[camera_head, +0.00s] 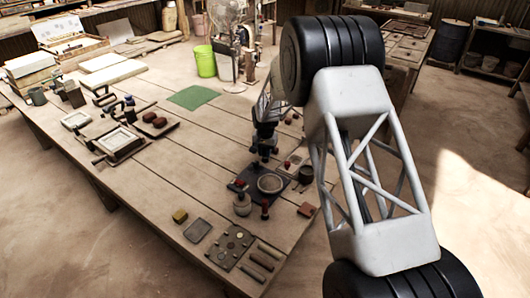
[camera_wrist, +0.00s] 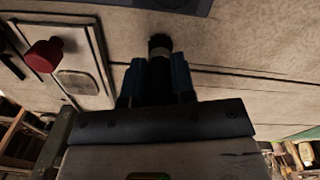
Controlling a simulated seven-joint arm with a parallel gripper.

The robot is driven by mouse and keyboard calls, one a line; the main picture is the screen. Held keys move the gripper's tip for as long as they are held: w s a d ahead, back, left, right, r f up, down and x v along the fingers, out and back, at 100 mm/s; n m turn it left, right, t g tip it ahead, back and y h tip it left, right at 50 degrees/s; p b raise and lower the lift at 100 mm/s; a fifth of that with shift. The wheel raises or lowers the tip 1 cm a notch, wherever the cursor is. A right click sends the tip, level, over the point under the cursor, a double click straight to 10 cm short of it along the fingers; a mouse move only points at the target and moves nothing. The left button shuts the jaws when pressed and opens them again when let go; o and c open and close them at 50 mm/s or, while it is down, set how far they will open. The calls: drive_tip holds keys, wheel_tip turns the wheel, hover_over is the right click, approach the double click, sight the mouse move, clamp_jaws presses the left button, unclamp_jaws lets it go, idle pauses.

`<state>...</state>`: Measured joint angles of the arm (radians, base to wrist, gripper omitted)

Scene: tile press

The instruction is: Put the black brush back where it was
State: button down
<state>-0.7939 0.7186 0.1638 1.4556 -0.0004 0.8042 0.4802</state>
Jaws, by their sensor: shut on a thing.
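My gripper (camera_head: 264,138) hangs over the right part of the wooden table, just behind a dark tray with a round bowl. In the wrist view my gripper (camera_wrist: 158,85) has its two dark blue fingers on either side of a black, round-ended thing with a paler band, which I take to be the black brush (camera_wrist: 159,42). The gripper is shut on it. Most of the brush is hidden by the fingers, and it is small and dark in the head view. I cannot tell whether its lower end touches the table.
The dark tray (camera_head: 245,179) bears the bowl (camera_head: 270,184). Beside it are a jar (camera_head: 242,204), a dark cup (camera_head: 306,174) and a red block (camera_head: 306,210). A red knob (camera_wrist: 42,55) stands on a nearby plate. Bare planks lie left of the gripper, near a green mat (camera_head: 193,97).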

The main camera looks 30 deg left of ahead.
idle(0.3)
drive_tip(key=c, duration=1)
unclamp_jaws()
drive_tip(key=shift+f, duration=0.1)
drive_tip(key=shift+o, duration=0.2)
wheel_tip(320, 180, up, 12)
drive_tip(key=shift+r, duration=0.15)
idle(0.3)
